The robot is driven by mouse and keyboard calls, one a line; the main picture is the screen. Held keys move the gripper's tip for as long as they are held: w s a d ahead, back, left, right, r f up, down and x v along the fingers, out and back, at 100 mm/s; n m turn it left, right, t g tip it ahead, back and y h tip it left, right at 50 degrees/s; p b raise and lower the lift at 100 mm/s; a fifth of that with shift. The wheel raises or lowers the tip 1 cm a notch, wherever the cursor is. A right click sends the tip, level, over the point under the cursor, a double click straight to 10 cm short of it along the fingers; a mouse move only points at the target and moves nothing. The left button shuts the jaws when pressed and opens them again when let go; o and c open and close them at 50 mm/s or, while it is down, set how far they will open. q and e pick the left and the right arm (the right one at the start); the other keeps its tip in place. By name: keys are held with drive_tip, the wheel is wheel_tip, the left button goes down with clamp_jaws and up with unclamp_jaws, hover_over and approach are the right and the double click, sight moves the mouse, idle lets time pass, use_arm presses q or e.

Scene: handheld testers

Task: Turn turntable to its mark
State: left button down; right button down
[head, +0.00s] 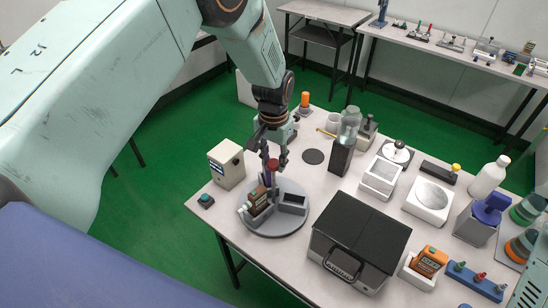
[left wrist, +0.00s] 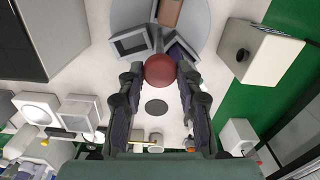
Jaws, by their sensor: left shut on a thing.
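The turntable (head: 270,228) is a round grey disc near the front left of the table. It carries grey holders, one with a brown handheld tester (head: 258,199). A red round knob (head: 272,165) stands up above the disc. My left gripper (head: 272,158) comes down from above and is shut on this knob. In the left wrist view, the red knob (left wrist: 159,69) sits between the two fingertips, with part of the disc (left wrist: 199,22) beyond it. A small pale piece (head: 242,208) shows at the disc's left rim; I cannot tell whether it is the mark. My right gripper is not in view.
A cream box (head: 226,164) stands close to the turntable's left. A large black-lidded case (head: 360,240) stands to its right. A clear bottle on a dark stand (head: 344,145) is behind. A small teal-topped button (head: 205,200) lies at the left table edge.

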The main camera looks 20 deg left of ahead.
use_arm(q)
drive_tip(key=shift+w+r+n, duration=0.15)
drive_tip(key=shift+n, duration=0.85)
drive_tip(key=shift+w+r+n, duration=0.1)
drive_tip(key=shift+n, duration=2.8)
drive_tip(key=c, duration=1.2)
unclamp_jaws()
drive_tip(key=shift+o, duration=1.4)
drive_tip(key=shift+s, duration=0.35)
drive_tip(key=shift+f, duration=0.1)
drive_tip(key=shift+w, duration=0.1)
